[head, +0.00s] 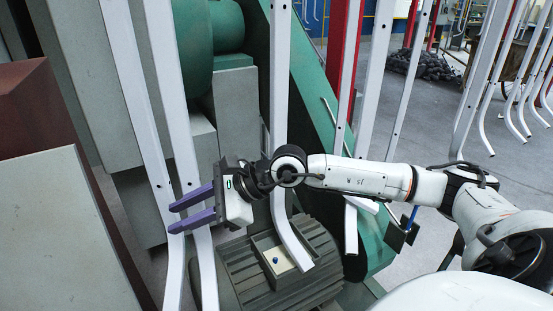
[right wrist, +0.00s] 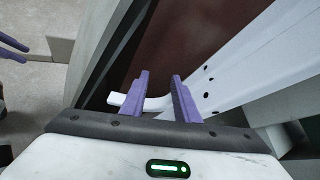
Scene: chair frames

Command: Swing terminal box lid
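The terminal box (head: 256,243) sits on top of a ribbed grey motor, low in the middle of the head view. Its inside shows a cream panel with a small blue part (head: 275,261). I cannot clearly make out its lid; a white tube crosses in front of the box. My right gripper (head: 191,209) is left of and above the box, its purple fingers apart and empty, pointing left across white tubes. In the right wrist view its fingers (right wrist: 160,98) have a gap with a white tube end behind. My left gripper's purple fingers (right wrist: 12,48) show at the left edge there, apart.
A green machine (head: 318,100) stands behind. Grey cabinets (head: 55,235) fill the left side. Open grey floor lies to the upper right, with a dark heap (head: 419,64).

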